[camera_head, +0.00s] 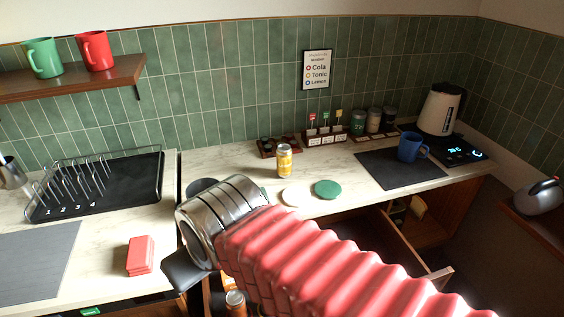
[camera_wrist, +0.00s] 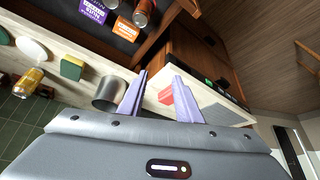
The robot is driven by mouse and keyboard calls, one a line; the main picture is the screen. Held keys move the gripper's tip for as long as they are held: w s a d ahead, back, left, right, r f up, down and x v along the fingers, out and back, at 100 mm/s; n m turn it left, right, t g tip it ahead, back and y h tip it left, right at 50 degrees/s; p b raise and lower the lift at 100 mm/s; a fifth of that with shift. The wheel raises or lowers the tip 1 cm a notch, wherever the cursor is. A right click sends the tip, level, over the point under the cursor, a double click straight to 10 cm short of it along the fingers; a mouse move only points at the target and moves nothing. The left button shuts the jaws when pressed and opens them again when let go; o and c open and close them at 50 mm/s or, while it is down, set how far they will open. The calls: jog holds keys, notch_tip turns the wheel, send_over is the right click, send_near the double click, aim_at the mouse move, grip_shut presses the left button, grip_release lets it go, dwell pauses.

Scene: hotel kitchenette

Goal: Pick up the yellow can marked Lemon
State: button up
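The yellow can (camera_head: 284,161) stands upright on the pale counter, toward the back and left of two round coasters. It also shows at the left edge of the wrist view (camera_wrist: 29,82), tilted by the camera angle; I cannot read its label. My gripper (camera_wrist: 160,80) has two purple fingers apart with nothing held between them. It is well away from the can, toward the counter's front edge.
A white coaster (camera_head: 295,195) and a green coaster (camera_head: 328,188) lie near the can. A metal pot (camera_wrist: 108,94) and a sponge (camera_wrist: 73,68) are on the counter. Red blocks (camera_head: 140,256) lie at left. An open drawer (camera_head: 400,243) juts out below. A blue mug (camera_head: 408,148) stands right.

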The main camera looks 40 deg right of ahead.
jog(key=shift+o, duration=0.2)
jog(key=o, duration=0.3)
jog(key=shift+w+d, duration=0.3)
jog(key=shift+d, duration=0.05)
jog(key=o, duration=0.5)
jog(key=w+d+r+m+t+h, duration=0.1)
jog(key=w+d+m+h, duration=0.1)
jog(key=w+d, duration=0.5)
jog(key=d+h, duration=0.1)
jog(key=d, duration=0.3)
jog(key=shift+w+d+m+t, duration=0.3)
jog(key=shift+d+t, duration=0.05)
jog(key=shift+t, duration=0.05)
jog(key=w+d+m+t+h, duration=0.25)
jog(key=w+d, duration=0.25)
jog(key=d, duration=0.9)
jog(key=t, duration=0.3)
send_near(289, 154)
jog(key=shift+s+r+n, duration=0.25)
jog(key=shift+r, duration=0.05)
jog(key=shift+f+x, duration=0.1)
jog(key=shift+x, duration=2.05)
jog(key=shift+f+x, duration=0.15)
jog(key=shift+x, duration=2)
